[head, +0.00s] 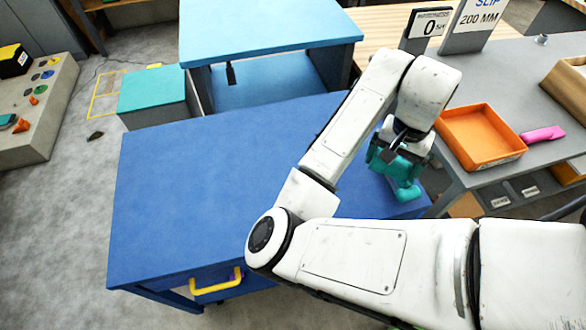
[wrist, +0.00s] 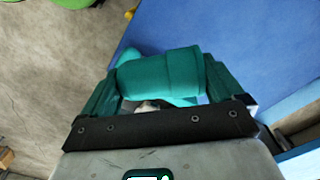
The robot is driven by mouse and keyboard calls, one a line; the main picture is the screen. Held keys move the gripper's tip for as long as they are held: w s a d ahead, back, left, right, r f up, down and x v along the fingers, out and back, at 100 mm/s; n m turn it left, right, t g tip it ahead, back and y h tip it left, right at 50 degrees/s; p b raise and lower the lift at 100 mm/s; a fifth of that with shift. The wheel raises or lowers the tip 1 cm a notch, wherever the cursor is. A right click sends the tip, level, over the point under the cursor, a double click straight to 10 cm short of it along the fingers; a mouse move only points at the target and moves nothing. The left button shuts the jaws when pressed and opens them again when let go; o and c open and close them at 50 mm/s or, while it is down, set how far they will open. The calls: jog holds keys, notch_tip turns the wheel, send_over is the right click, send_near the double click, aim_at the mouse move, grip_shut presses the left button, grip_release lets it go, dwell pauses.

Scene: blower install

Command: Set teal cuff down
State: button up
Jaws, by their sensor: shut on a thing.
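The teal cuff (wrist: 165,75) is a short teal tube, gripped crosswise between the two teal fingers of my gripper (wrist: 163,86) in the wrist view. In the head view my gripper (head: 392,160) points down over the right end of the blue bench top (head: 200,190). The cuff (head: 406,192) shows there as a teal shape at the fingers' lower end. It appears close to the bench's right edge; I cannot tell whether it touches the top. My gripper's fingers and palm hide part of it.
An orange tray (head: 483,155) and a pink object (head: 542,134) lie on the grey table at right. A light blue table (head: 270,25) stands behind the bench. A yellow handle (head: 216,282) is on the bench's front. The bench top's left and middle are clear.

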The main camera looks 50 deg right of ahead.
jog(key=w+a+f, duration=0.2)
jog(key=w, duration=0.1)
jog(key=w+a+f+b, duration=0.1)
jog(key=w+f, duration=0.2)
jog(key=w, duration=0.1)
jog(key=w+a+f+b, duration=0.1)
jog(key=w+a+f, duration=0.1)
jog(key=w+f, duration=0.1)
jog(key=shift+w+a+f, duration=0.15)
jog(key=shift+w+a, duration=0.2)
jog(key=shift+w, duration=0.3)
jog(key=shift+w+a+f, duration=0.1)
jog(key=shift+w+f, duration=0.2)
jog(key=shift+f, duration=0.15)
jog(key=f, duration=0.3)
jog(key=shift+w+a, duration=0.2)
jog(key=shift+w, duration=0.1)
jog(key=shift+f, duration=0.45)
jog(key=o, duration=0.6)
jog(key=shift+f, duration=0.15)
jog(key=shift+o, duration=0.5)
